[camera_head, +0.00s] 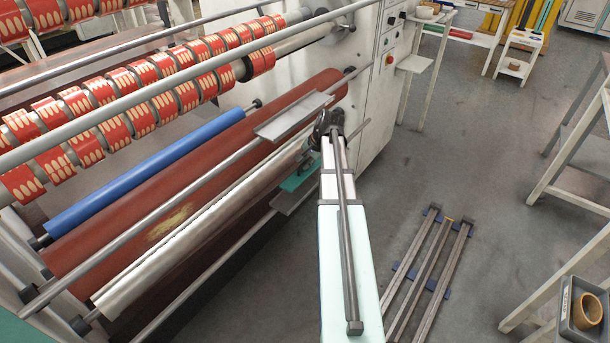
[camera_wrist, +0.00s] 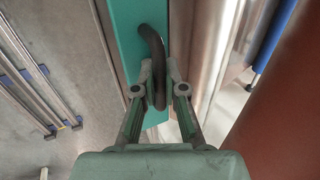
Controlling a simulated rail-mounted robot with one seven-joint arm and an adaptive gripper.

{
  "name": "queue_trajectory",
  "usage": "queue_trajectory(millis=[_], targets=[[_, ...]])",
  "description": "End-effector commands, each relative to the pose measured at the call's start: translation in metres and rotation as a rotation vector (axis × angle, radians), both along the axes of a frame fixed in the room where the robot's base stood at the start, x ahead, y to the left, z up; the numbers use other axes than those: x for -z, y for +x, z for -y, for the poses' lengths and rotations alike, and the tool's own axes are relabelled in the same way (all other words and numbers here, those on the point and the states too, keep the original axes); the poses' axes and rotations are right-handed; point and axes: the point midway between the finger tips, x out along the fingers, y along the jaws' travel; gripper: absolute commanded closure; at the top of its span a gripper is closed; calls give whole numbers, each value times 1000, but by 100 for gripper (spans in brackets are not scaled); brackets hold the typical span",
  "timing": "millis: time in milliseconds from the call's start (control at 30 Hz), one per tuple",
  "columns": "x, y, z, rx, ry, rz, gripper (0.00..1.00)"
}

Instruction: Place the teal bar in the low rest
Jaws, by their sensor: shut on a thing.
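The teal bar (camera_wrist: 125,32) fills the upper middle of the wrist view, with a dark curved handle (camera_wrist: 157,48) on its face. My gripper (camera_wrist: 160,80) is shut on this handle, one finger on each side. In the head view my gripper (camera_head: 327,125) is at the machine's right end. A short teal part of the bar (camera_head: 299,176) shows left of my arm, close to the silver roller; the arm hides some of it. A grey plate (camera_head: 290,199) lies just below the teal part. I cannot tell whether it is the low rest or whether they touch.
A silver roller (camera_head: 165,244), a red-brown roller (camera_head: 190,180) and a blue roller (camera_head: 150,170) lie to the left. A tilted grey plate (camera_head: 292,116) is just above.

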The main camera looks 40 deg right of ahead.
Motion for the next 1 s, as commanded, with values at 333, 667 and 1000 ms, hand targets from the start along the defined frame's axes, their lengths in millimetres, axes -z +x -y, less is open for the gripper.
queue_trajectory(millis=[333,667,1000], targets=[[29,-2,0,1,0,0,100],[59,2,-1,0,0,1,100],[62,2,-1,0,0,0,86]])
